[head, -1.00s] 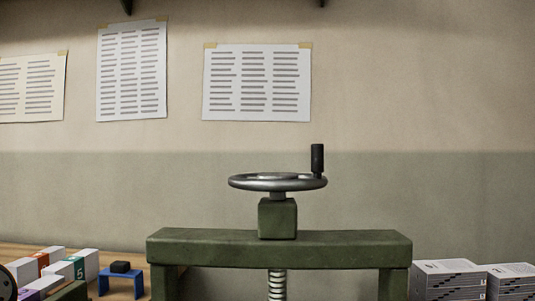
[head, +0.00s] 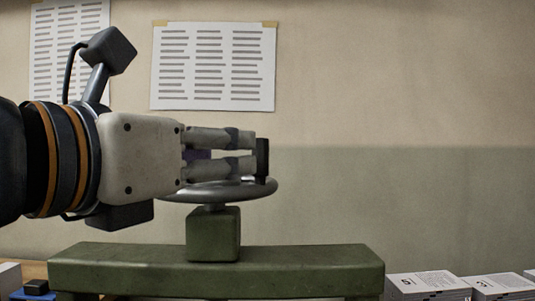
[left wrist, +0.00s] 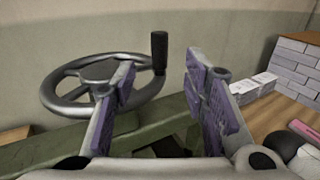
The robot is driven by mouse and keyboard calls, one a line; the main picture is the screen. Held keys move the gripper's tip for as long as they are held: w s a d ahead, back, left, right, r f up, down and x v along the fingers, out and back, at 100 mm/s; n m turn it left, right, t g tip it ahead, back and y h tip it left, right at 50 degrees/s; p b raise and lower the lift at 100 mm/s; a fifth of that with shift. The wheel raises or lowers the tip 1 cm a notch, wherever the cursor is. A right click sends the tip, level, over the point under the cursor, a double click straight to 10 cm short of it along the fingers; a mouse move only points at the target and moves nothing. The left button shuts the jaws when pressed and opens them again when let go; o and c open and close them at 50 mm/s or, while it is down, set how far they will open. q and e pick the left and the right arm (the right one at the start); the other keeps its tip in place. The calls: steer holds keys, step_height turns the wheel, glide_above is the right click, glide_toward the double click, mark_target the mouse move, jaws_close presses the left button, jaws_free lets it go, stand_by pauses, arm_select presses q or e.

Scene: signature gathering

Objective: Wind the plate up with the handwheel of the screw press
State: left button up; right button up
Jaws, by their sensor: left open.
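The screw press has a green crossbeam (head: 215,270) with a green block (head: 213,235) on top. The grey metal handwheel (head: 230,190) lies level above the block, and its upright black handle (head: 263,160) stands on the rim's right side. My left gripper (head: 252,153) comes in from the left above the wheel, with its fingertips beside the handle. In the left wrist view the gripper (left wrist: 163,78) is open, and the handle (left wrist: 160,52) stands ahead in the gap between the purple-padded fingers. The gripper hides part of the wheel. The plate and screw are out of view. My right gripper is not in view.
Stacks of white printed paper (head: 430,284) stand right of the press. A small blue stand (head: 35,290) with a black block is at lower left. Printed sheets (head: 213,66) hang on the wall behind. The space right of the handle is clear.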

mark_target(256, 155)
arm_select(q)
steer(key=x, duration=0.6)
steer(key=b+x, duration=0.1)
steer(key=x, duration=0.2)
steer(key=shift+w+d+f, duration=0.15)
steer(key=shift+w+f, duration=0.15)
steer(key=shift+f, duration=0.1)
steer(key=shift+w+d+r, duration=0.1)
steer(key=shift+w+d, duration=0.15)
steer(key=shift+w, duration=0.15)
jaws_close()
